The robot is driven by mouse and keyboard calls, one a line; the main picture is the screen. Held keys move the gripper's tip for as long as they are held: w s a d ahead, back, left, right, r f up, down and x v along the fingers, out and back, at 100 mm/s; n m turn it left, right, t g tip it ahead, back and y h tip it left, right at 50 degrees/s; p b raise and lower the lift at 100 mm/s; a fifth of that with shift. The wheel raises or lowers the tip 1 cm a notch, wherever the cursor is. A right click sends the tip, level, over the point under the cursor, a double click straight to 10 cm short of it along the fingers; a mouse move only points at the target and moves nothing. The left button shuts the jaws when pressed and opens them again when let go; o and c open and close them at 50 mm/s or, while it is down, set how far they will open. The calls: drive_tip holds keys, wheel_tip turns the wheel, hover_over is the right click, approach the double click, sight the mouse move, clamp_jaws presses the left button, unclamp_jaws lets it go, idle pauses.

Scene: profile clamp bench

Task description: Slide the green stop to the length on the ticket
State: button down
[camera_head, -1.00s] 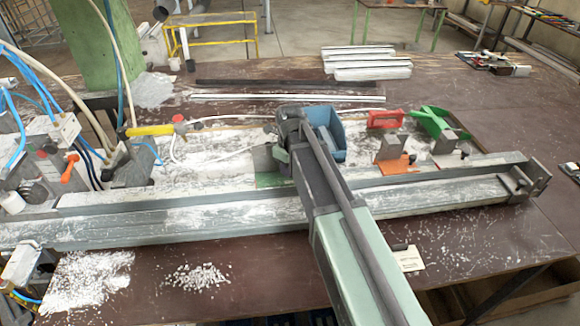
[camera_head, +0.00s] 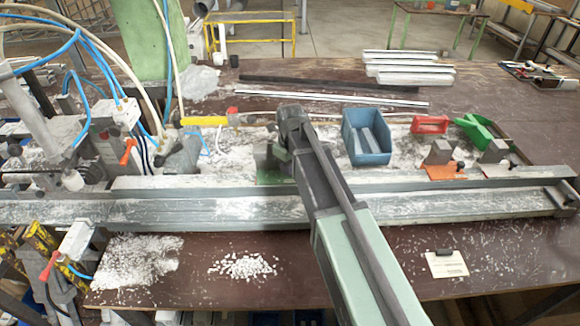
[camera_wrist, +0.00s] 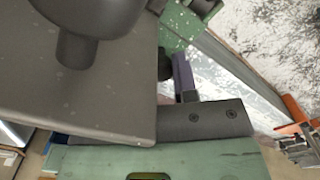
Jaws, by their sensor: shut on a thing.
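The green stop (camera_head: 272,178) stands on the long metal profile bench, left of the blue bin. Its green base shows, and its upper part is partly hidden by my arm. My gripper (camera_head: 279,155) is at the stop and shut on it; the fingertips are mostly hidden in the head view. In the wrist view, part of the green stop (camera_wrist: 177,30) shows at the top, beside a dark finger. The ticket (camera_head: 446,264) is a pale card with a dark clip on the table front, at the right. Its writing is too small to read.
An orange stop (camera_head: 440,171) with a grey block sits further right on the bench. The blue bin (camera_head: 366,146), a red item (camera_head: 430,125) and a green item (camera_head: 475,130) stand behind. White chips (camera_head: 135,262) lie in front, left. The profile (camera_head: 400,209) runs across.

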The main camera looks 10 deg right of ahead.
drive_tip(key=c, duration=0.9)
unclamp_jaws()
drive_tip(key=shift+d, duration=0.15)
wheel_tip(320, 180, up, 11)
drive_tip(key=p, duration=1.1)
drive_tip(key=shift+f, duration=0.15)
